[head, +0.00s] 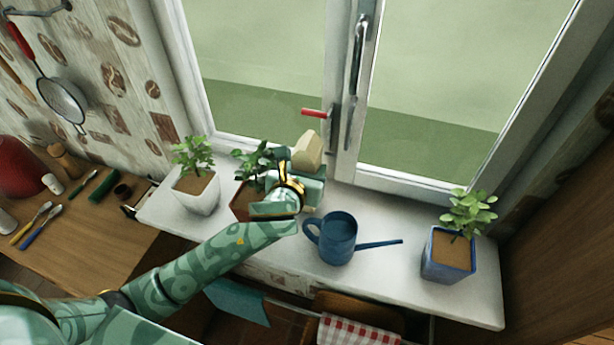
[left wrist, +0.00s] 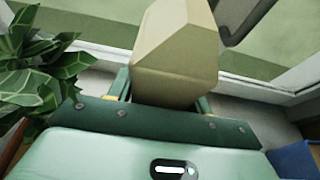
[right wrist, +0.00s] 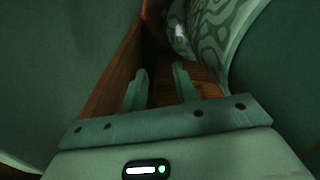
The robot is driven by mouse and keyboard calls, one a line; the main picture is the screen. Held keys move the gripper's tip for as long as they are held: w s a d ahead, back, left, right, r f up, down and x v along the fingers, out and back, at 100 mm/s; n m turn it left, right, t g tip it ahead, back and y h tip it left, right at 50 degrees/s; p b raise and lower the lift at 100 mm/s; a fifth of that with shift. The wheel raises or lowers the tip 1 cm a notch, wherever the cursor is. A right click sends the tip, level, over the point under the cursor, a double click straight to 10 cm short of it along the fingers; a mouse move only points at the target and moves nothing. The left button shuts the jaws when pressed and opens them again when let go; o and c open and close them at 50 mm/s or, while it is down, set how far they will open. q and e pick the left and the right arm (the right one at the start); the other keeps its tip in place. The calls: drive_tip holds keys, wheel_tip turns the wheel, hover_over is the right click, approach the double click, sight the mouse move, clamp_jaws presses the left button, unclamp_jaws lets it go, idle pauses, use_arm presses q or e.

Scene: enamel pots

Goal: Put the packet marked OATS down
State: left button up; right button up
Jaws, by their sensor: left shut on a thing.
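A cream packet (head: 308,150) is held in my left gripper (head: 303,176), above the white windowsill (head: 290,240) and in front of the window. In the left wrist view the packet (left wrist: 172,50) stands up between the two fingers, with its lower part hidden behind the gripper body. No lettering shows on its visible faces, so I cannot read OATS. I cannot tell whether its base touches the sill. My right gripper (right wrist: 160,88) shows only in the right wrist view, with its fingers apart and nothing between them.
A blue watering can (head: 338,240) stands right of my left gripper. A plant in a terracotta pot (head: 241,202) is close on its left. A white-potted plant (head: 197,192) and a blue-potted plant (head: 447,257) stand farther out. Bare sill lies between watering can and blue pot.

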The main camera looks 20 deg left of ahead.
use_arm(q)
drive_tip(key=shift+f, duration=0.85)
drive_tip(key=o, duration=1.4)
drive_tip(key=shift+f, duration=0.15)
